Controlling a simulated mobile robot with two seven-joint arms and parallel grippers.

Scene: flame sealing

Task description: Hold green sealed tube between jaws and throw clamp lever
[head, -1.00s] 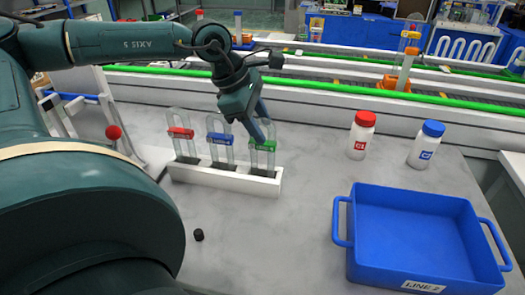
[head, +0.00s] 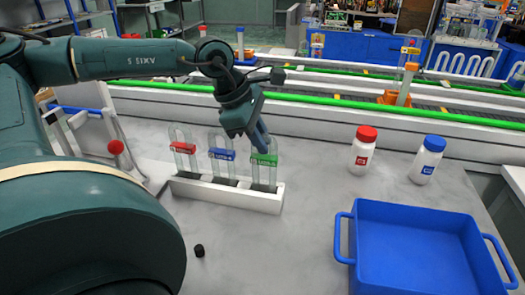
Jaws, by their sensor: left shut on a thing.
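The green-labelled clear tube (head: 265,160) stands upright in the right end of the white rack (head: 225,192). My left gripper (head: 262,143) comes down on it from above and is shut on its upper part, just above the green label. The fingertips partly hide the tube's top. To the left in the same rack stand a blue-labelled tube (head: 221,155) and a red-labelled tube (head: 183,148). The clamp with its red-knobbed lever (head: 116,147) is at the far left, partly hidden behind my left arm. My right gripper is not in view.
A blue tray (head: 420,240) is at the front right. A red-capped bottle (head: 362,152) and a blue-capped bottle (head: 428,160) stand behind it. A small black cap (head: 199,251) lies in front of the rack. A green-edged conveyor (head: 400,112) runs behind the table.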

